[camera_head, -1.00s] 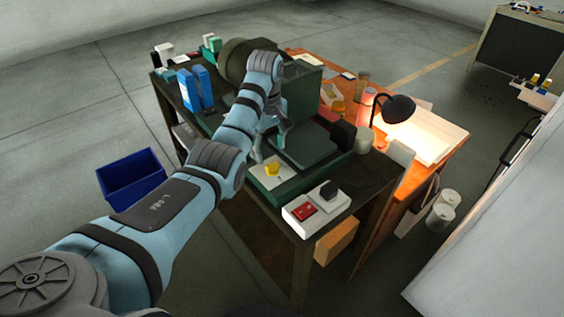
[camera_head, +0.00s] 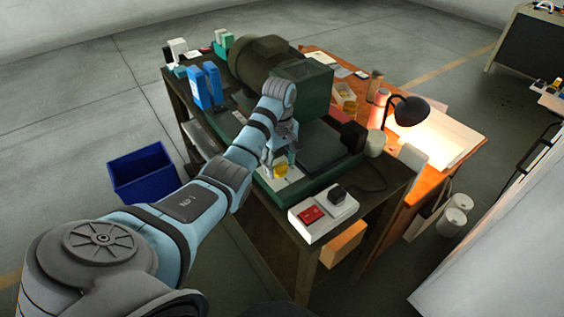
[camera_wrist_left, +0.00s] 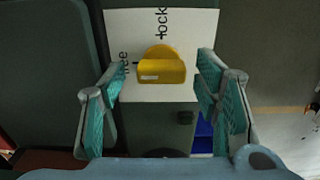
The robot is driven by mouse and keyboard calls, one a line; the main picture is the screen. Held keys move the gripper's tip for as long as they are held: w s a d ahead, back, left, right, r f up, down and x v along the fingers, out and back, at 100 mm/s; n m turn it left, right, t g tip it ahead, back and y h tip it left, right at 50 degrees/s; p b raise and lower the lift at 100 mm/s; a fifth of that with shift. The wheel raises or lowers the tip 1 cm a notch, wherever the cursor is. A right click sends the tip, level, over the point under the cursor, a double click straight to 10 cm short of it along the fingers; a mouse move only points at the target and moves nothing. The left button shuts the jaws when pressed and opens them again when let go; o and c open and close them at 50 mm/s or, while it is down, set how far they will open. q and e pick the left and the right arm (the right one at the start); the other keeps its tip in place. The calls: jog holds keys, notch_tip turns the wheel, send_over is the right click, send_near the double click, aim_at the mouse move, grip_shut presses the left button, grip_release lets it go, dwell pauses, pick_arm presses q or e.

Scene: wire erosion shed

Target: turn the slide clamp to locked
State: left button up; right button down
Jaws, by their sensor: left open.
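The slide clamp is a yellow knob (camera_wrist_left: 162,70) on a white plate (camera_wrist_left: 185,23) marked "lock" at the top and, partly covered, "free" at the left. Its bar lies crosswise in the left wrist view, in line with the "free" side rather than pointing at "lock". My left gripper (camera_wrist_left: 162,66) is open, one finger on each side of the knob, with gaps showing on both sides. In the head view the yellow knob (camera_head: 281,171) shows partly behind my left gripper (camera_head: 280,161). My right gripper is not in view.
A white box with a red switch (camera_head: 311,214) and a black block stands at the bench's front corner. A green machine housing (camera_head: 303,85) and motor (camera_head: 259,58) stand behind. A lit lamp (camera_head: 409,110) and blue bottles (camera_head: 206,88) flank them. A blue bin (camera_head: 142,173) is on the floor.

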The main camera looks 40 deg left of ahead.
pick_arm(q)
jog(key=shift+s+d+r, duration=0.1)
jog(key=c, duration=1.1)
jog(key=shift+c, duration=0.2)
jog(key=shift+m, duration=0.4)
jog(key=m, duration=0.3)
jog(key=shift+m, duration=0.4)
jog(key=m, duration=1.3)
jog(key=shift+m, duration=0.3)
